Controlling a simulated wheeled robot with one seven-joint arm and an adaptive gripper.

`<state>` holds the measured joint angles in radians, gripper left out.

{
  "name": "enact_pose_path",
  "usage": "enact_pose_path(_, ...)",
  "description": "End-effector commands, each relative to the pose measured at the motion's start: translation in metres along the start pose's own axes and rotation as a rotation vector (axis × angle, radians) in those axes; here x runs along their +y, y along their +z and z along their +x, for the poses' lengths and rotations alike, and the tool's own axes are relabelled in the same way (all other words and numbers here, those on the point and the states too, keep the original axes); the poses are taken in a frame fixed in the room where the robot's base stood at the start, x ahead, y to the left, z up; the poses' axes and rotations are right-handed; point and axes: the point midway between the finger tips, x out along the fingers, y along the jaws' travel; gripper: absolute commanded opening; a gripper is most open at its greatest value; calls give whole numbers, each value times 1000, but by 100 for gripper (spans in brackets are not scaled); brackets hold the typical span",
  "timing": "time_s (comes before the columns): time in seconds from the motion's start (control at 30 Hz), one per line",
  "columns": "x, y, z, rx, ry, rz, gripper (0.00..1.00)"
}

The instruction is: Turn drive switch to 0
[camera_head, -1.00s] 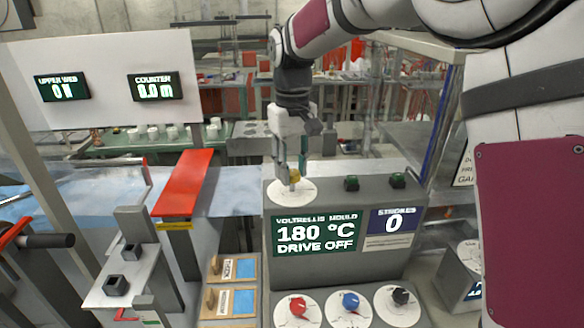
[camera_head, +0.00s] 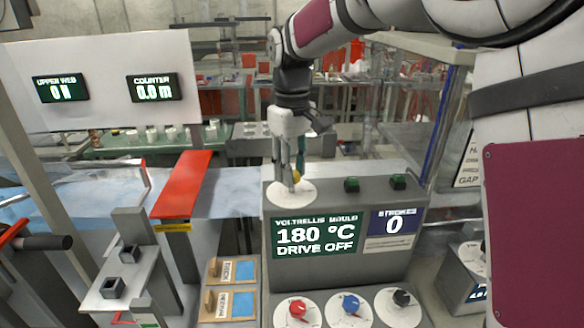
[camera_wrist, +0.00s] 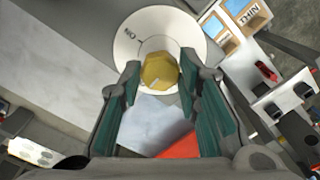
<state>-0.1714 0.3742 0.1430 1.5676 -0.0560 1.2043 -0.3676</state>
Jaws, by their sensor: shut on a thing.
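The drive switch is a yellow knob (camera_head: 296,176) on a round white dial (camera_head: 283,196) at the top left of the grey mould panel. In the wrist view the knob (camera_wrist: 160,71) sits between my two green-padded fingertips, with the white dial (camera_wrist: 200,38) behind it. Small lettering that looks like ON shows at the dial's left; a 0 mark is not readable. My gripper (camera_head: 289,178) points down over the dial and is shut on the knob. The mould display (camera_head: 316,234) reads 180 °C and DRIVE OFF.
Red (camera_head: 297,308), blue (camera_head: 350,303) and black (camera_head: 401,298) knobs are on the lower panel. A red bar (camera_head: 182,185) lies to the left. A clear-sided frame stands at right.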

Motion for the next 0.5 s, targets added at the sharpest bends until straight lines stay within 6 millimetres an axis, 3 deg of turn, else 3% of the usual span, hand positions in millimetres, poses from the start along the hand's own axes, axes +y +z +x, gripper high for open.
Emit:
enact_pose_path(0.03,0,-1,-1,3,1,-1,35)
enact_pose_path(0.1,0,-1,-1,3,1,-1,51)
enact_pose_path(0.5,0,-1,-6,3,1,0,51)
